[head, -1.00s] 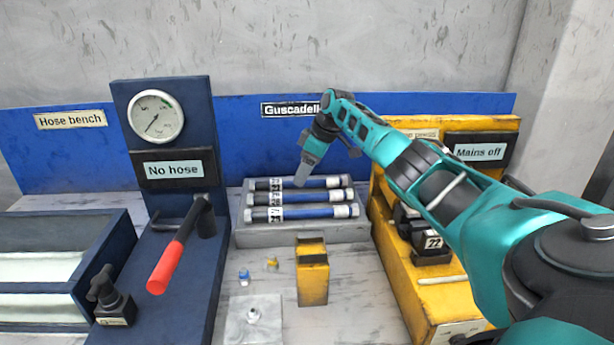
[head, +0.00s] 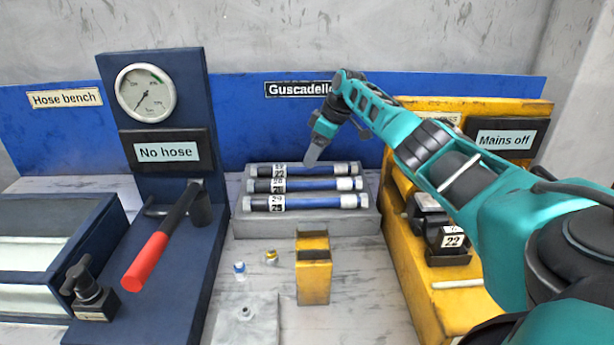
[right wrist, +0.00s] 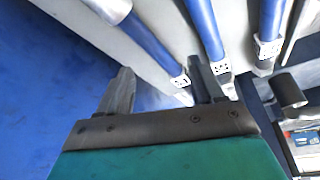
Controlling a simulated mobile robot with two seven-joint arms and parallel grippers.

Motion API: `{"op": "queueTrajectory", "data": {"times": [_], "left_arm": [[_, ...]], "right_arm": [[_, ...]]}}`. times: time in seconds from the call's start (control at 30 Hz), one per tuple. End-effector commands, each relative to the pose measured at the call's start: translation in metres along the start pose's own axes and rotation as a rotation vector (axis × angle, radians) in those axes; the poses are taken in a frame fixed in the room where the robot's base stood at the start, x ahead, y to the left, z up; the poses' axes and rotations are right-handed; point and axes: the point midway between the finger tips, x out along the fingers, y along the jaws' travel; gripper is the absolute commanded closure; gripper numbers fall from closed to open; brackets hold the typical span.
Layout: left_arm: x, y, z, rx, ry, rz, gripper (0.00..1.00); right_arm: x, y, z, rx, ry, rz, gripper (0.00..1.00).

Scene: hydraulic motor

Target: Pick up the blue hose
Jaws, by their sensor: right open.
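Three blue hoses with pale end fittings and numbered tags lie side by side in a grey tray (head: 300,227): a far hose (head: 312,170), a middle hose (head: 310,185) and a near hose (head: 316,203). My right gripper (head: 314,153) is above the far hose, pointing down, open and empty. In the right wrist view its two fingers (right wrist: 160,88) stand apart. One hose (right wrist: 153,45) runs toward the gap between them, and the right finger partly covers the end of another hose. The exact height above the hoses cannot be told. My left gripper is out of view.
A navy stand with a gauge (head: 146,93) and a red-handled lever (head: 148,258) is left of the tray. A yellow unit (head: 420,270) is on the right. A small yellow block (head: 313,277) stands in front. A blue back panel (head: 230,120) is behind.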

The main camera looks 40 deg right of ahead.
Motion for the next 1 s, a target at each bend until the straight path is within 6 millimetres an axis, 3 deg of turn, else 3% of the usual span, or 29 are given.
{"op": "queueTrajectory", "data": {"times": [0.1, 0.4, 1.0], "left_arm": [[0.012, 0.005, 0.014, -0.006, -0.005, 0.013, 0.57], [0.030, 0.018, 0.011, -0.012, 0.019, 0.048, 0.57], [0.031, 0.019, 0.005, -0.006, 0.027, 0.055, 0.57]], "right_arm": [[0.020, 0.000, 0.002, 0.000, 0.001, -0.001, 0.34], [0.046, 0.000, 0.002, 0.000, 0.001, 0.000, 0.34], [0.050, 0.000, 0.000, 0.000, -0.001, 0.000, 0.34]]}}
